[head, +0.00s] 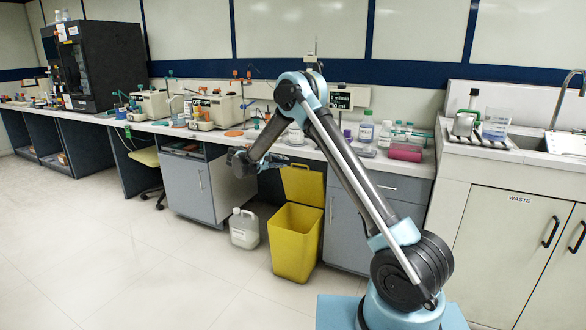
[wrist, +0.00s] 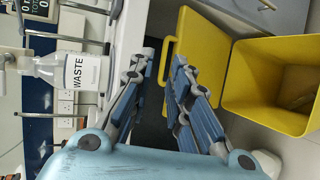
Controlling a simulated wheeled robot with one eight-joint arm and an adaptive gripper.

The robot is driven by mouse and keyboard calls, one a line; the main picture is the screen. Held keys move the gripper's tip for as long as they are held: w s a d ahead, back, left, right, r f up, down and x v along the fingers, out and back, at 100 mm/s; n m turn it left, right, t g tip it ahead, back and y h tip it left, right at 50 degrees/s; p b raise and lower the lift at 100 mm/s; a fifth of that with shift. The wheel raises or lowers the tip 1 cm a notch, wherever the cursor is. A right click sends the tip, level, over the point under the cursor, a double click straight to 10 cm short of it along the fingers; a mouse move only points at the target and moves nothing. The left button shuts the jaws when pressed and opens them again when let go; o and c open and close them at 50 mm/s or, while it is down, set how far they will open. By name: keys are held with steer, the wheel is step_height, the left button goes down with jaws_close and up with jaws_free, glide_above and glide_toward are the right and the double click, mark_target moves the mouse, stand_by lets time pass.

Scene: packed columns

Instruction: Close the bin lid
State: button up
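The yellow bin (head: 296,243) stands on the floor in front of the counter, its top open. Its yellow lid (head: 304,184) is raised, standing up behind the opening. In the wrist view, which is turned sideways, the lid (wrist: 203,62) shows beside the open bin (wrist: 262,107), with a small handle loop at its edge. My gripper (head: 272,161) is by the lid's upper left in the head view. In the wrist view my gripper (wrist: 162,62) has its fingers apart with nothing held. The handle loop appears near the right fingertip; I cannot tell whether they touch.
A white jug (head: 244,229) stands on the floor left of the bin. Grey cabinets (head: 190,188) flank the bin. The counter above holds bottles and equipment, including a bottle labelled WASTE (wrist: 62,72). The floor in front is clear.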

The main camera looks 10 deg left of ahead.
steer(key=a+f, duration=0.3)
steer(key=a, duration=0.2)
steer(key=r+x, duration=0.1)
steer(key=x, duration=1.6)
steer(key=shift+w+d+r+t, duration=0.15)
steer(key=shift+w+d+t, duration=0.05)
steer(key=shift+w+t, duration=0.2)
jaws_close()
